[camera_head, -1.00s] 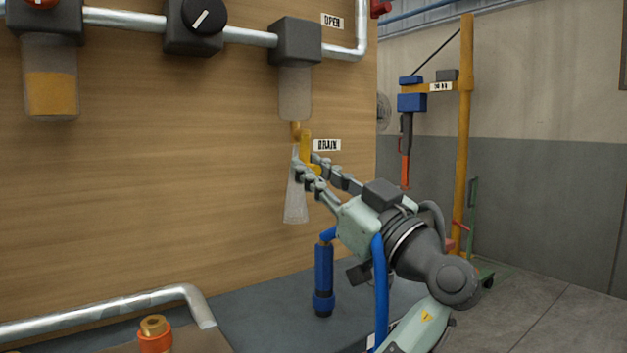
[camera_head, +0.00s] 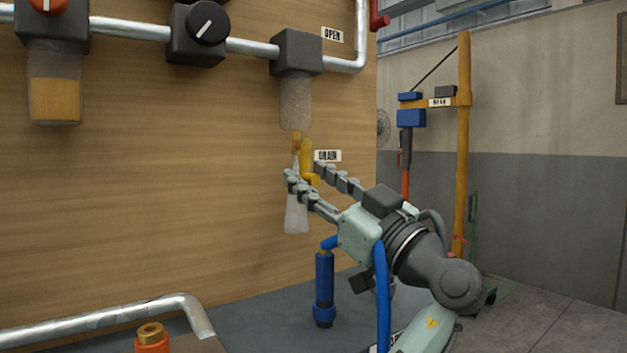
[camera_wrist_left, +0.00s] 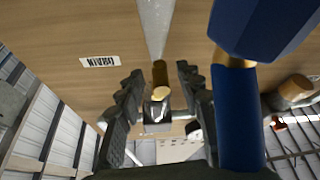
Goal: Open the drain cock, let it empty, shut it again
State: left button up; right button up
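The yellow drain cock (camera_head: 306,158) sits under the clear bowl (camera_head: 295,103) at the right of the wooden panel, beside the DRAIN label (camera_head: 328,156). A whitish plume (camera_head: 296,216) spreads downward below the cock. My left gripper (camera_head: 318,180) is at the cock, with its two fingers spread apart and the yellow handle between them. In the left wrist view, the brass-coloured cock (camera_wrist_left: 160,74) stands between the open fingers, with gaps at the sides. The whitish stream (camera_wrist_left: 156,25) also shows there. My right gripper is not in view.
A blue cylinder (camera_head: 324,287) stands or hangs just left of my wrist. Metal pipe (camera_head: 251,47), a black knob (camera_head: 207,24) and an amber-filled bowl (camera_head: 55,98) are on the panel (camera_head: 150,180). A lower pipe (camera_head: 100,319) and an orange fitting (camera_head: 152,341) are at bottom left.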

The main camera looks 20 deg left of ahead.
pick_arm(q)
jog(key=shift+d, duration=0.1)
jog(key=v, duration=1.2)
